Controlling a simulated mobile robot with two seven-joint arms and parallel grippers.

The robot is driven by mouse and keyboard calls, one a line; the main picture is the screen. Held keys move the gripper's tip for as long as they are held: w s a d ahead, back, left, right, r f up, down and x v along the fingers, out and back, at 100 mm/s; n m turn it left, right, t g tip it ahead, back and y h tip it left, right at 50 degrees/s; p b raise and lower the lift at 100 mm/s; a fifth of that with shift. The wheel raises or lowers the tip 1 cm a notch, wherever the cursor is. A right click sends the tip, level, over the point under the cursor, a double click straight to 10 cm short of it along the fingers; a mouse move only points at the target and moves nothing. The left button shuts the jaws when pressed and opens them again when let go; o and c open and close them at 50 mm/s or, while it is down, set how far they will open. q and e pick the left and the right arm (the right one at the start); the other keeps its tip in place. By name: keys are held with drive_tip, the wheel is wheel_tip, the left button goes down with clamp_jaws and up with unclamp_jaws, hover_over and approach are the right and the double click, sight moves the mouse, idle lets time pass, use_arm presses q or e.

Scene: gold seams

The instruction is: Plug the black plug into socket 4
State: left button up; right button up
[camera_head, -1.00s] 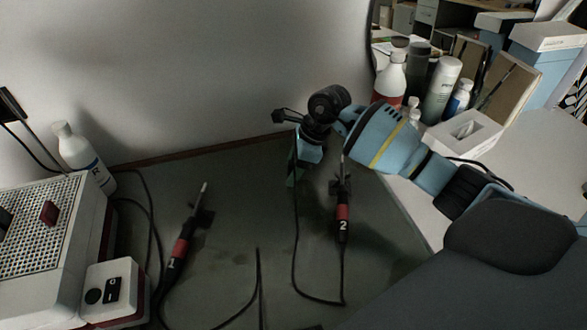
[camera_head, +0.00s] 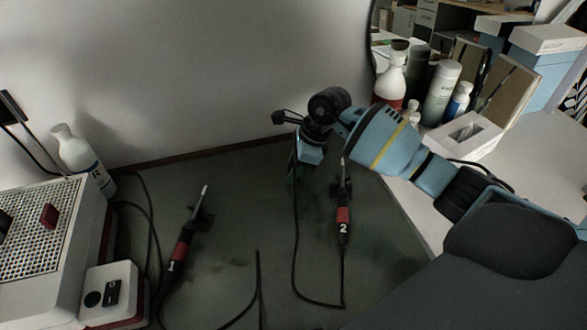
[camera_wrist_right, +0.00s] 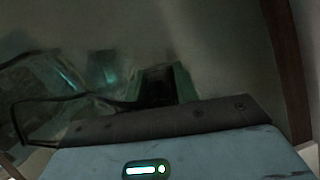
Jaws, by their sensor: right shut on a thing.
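My right gripper (camera_head: 296,172) is at the back of the dark bench mat, near the wall, pointing down. In the right wrist view its green-edged fingers (camera_wrist_right: 163,86) are shut on a small dark thing, which looks like the black plug (camera_wrist_right: 157,92). The plug is in shadow, and its prongs cannot be made out. A black cord (camera_head: 295,225) hangs from the gripper, loops over the mat and runs to the red-and-black iron marked 2 (camera_head: 343,215). No numbered socket can be made out in either view. My left gripper is out of view.
Iron 1 (camera_head: 183,245) lies on the mat (camera_head: 230,215) to the left. A perforated white unit (camera_head: 40,230), a small white box (camera_head: 110,290) and a white bottle (camera_head: 80,155) stand at the left. Bottles and a tissue box (camera_head: 470,135) stand at the back right.

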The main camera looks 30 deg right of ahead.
sight(290, 163)
drive_tip(key=shift+r, duration=0.4)
wheel_tip(290, 163, up, 2)
drive_tip(key=shift+r, duration=0.15)
drive_tip(key=s+a, duration=0.3)
drive_tip(key=s, duration=0.1)
drive_tip(key=s+a+r, duration=0.1)
drive_tip(key=s+a, duration=0.6)
drive_tip(key=a, duration=0.1)
drive_tip(key=shift+s+r, duration=0.3)
drive_tip(key=shift+s, duration=0.1)
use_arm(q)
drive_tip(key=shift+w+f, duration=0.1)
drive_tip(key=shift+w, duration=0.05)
